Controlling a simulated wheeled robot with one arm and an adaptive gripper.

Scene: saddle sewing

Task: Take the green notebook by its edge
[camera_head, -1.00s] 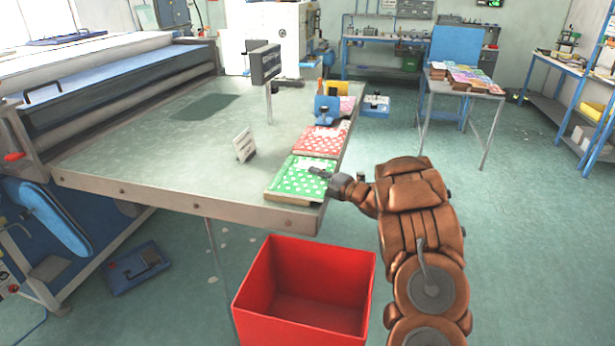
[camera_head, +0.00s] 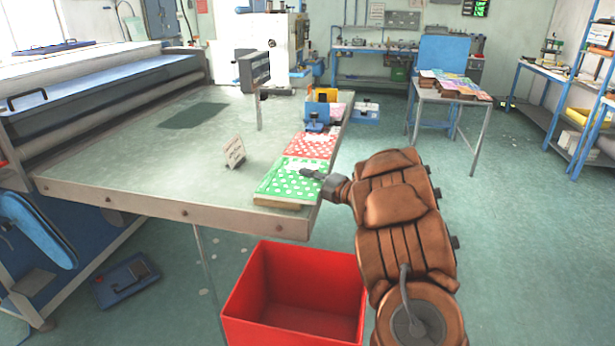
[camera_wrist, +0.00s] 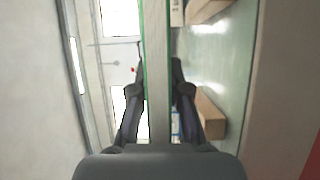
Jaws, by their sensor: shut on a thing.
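The green notebook (camera_head: 284,188) with white dots lies at the front right corner of the table. Its right side is at the table's edge. My gripper (camera_head: 308,173) reaches in from the right, at the notebook's right edge. In the wrist view my gripper (camera_wrist: 159,75) has one finger on each side of the notebook's pale edge (camera_wrist: 159,50), with the green cover showing on the left. The fingers are shut on that edge. The fingertips are small in the head view.
A red bin (camera_head: 297,295) is on the floor below the table's corner. Open floor lies to the right.

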